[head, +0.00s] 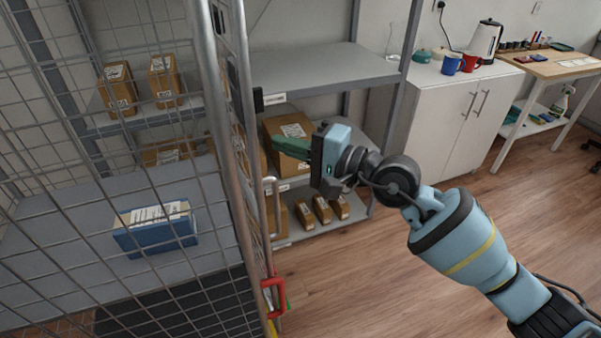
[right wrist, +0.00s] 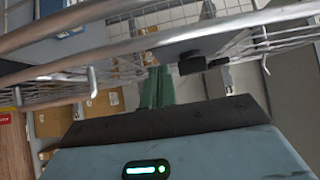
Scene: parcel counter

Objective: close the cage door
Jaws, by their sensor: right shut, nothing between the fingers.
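The cage's wire mesh and grey tube frame (head: 225,150) fill the left of the head view. A narrow mesh panel, seen nearly edge-on and apparently the cage door (head: 243,90), stands beside the thick tube. It carries a pale bar handle (head: 270,205). My right gripper (head: 278,146) is just right of this panel, above the handle, its green fingers pointing left. The fingers are shut and empty. In the right wrist view the fingers (right wrist: 157,88) point at grey tubes (right wrist: 200,40) and mesh; whether they touch is unclear. My left gripper is out of view.
A red padlock-like part (head: 272,296) hangs low on the frame. Grey shelves (head: 310,70) with cardboard boxes stand behind my gripper. A blue parcel (head: 155,228) lies behind the mesh. A white cabinet (head: 440,110) stands further back. The wooden floor at right is open.

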